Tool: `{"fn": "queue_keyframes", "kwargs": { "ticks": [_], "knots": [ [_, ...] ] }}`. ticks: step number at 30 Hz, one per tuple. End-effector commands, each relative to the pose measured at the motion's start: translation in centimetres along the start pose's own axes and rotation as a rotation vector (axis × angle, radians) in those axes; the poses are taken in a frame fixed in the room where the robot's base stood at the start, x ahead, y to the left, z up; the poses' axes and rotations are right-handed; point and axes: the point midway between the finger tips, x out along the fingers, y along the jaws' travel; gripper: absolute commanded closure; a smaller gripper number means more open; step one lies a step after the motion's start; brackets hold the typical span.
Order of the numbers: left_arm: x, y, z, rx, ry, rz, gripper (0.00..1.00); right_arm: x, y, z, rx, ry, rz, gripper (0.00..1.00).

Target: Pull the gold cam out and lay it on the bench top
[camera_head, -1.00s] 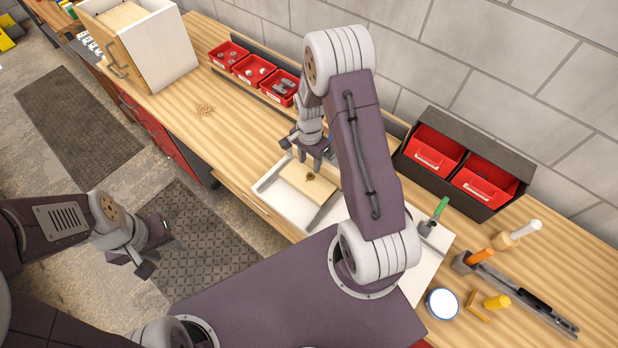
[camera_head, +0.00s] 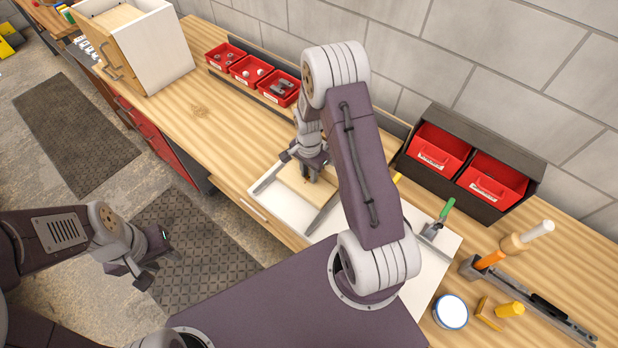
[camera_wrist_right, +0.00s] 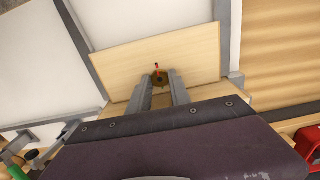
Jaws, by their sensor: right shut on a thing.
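The gold cam (camera_wrist_right: 159,80) sits on the light wooden board between the fingers of my right gripper (camera_wrist_right: 161,84), which is shut on it. A small red-tipped part (camera_wrist_right: 157,67) shows at the cam. In the head view, my right gripper (camera_head: 311,174) is down at the board (camera_head: 318,192) and hides the cam. The board lies in a white tray-like holder with grey rails (camera_head: 324,213) on the bench top (camera_head: 238,143). My left gripper (camera_head: 158,268) is open and empty, out over the floor at the left.
Red bins (camera_head: 250,70) stand along the wall, and a dark rack with two red bins (camera_head: 484,185) stands at right. A green-handled tool (camera_head: 446,208), a mallet (camera_head: 524,238) and a round white-topped tin (camera_head: 450,312) lie at right. Bench top left of the board is clear.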

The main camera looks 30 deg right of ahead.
Motion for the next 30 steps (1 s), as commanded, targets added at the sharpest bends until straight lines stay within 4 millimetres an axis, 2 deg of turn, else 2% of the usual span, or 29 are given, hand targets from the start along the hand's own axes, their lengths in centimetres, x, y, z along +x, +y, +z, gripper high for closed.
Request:
{"fn": "queue_keyframes", "kwargs": {
  "ticks": [23, 30],
  "knots": [
    [-2.0, 0.0, -0.2, 0.000, 0.000, 0.000, 0.64, -2.4, 0.0, 0.0, 0.000, 0.001, -0.001, 1.00],
    [-2.0, 0.0, -0.2, 0.000, 0.000, 0.000, 0.64, -2.4, 0.0, 0.0, 0.000, 0.000, -0.001, 1.00]
  ]
}}
